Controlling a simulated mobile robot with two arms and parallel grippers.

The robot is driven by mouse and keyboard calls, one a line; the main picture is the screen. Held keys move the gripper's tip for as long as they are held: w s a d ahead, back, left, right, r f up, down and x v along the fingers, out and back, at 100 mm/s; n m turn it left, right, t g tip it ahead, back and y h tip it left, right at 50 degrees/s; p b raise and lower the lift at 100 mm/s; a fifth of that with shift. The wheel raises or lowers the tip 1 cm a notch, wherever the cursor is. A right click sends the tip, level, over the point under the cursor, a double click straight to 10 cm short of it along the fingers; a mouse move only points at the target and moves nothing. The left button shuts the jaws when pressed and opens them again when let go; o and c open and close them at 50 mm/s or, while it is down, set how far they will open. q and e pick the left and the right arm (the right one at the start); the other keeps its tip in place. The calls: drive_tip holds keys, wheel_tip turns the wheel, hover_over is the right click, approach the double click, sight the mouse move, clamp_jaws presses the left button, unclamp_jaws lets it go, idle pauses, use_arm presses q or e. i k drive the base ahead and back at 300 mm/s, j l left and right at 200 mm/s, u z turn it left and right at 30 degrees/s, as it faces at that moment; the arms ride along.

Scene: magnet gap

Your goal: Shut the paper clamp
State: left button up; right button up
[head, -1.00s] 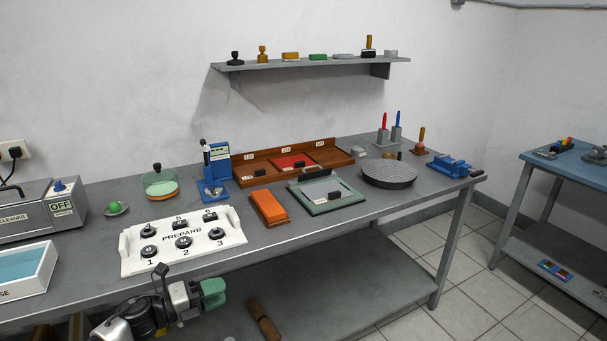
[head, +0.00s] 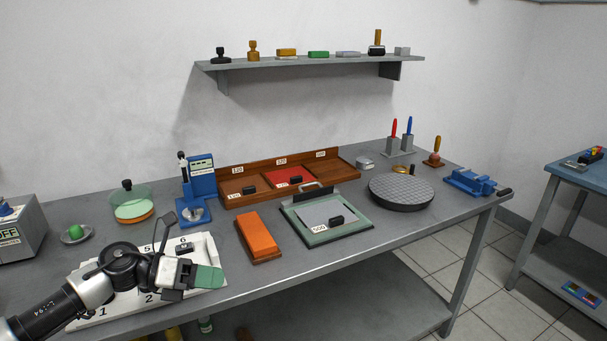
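My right gripper is not in view.
An orange block (head: 258,235) lies between my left gripper and the board. A wooden rack (head: 235,186) stands behind the board, a round dark plate (head: 401,190) to its right. A blue stand (head: 199,187) is at the back left. The bench's front strip is clear.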

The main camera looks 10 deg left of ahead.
sight(322, 191)
drive_tip(key=i, duration=1.4)
